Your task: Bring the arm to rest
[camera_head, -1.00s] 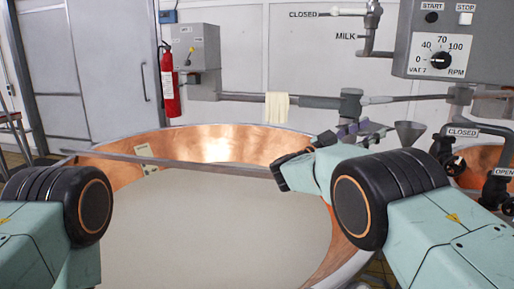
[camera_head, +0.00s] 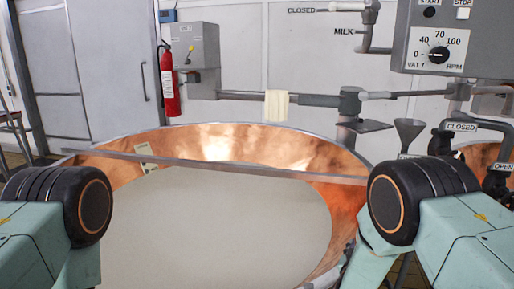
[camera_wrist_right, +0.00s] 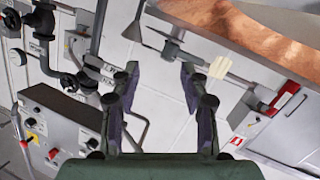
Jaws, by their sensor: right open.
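My right arm (camera_head: 425,205) comes in from the right in the head view, its forearm hanging down beside the vat's right rim. Its gripper shows in the right wrist view (camera_wrist_right: 160,80), with two dark fingers spread apart and nothing between them. In that view the gripper is tilted against the room, with wall and pipes behind it. My left arm (camera_head: 60,210) is at the lower left of the head view; its gripper is out of frame.
A copper vat (camera_head: 340,205) of pale liquid fills the middle, with a bar (camera_head: 225,166) across it. A cloth (camera_head: 276,106) hangs on the wall pipe. A funnel (camera_head: 408,132), valves and a control box (camera_head: 440,40) stand at right. A fire extinguisher (camera_head: 169,85) is on the wall.

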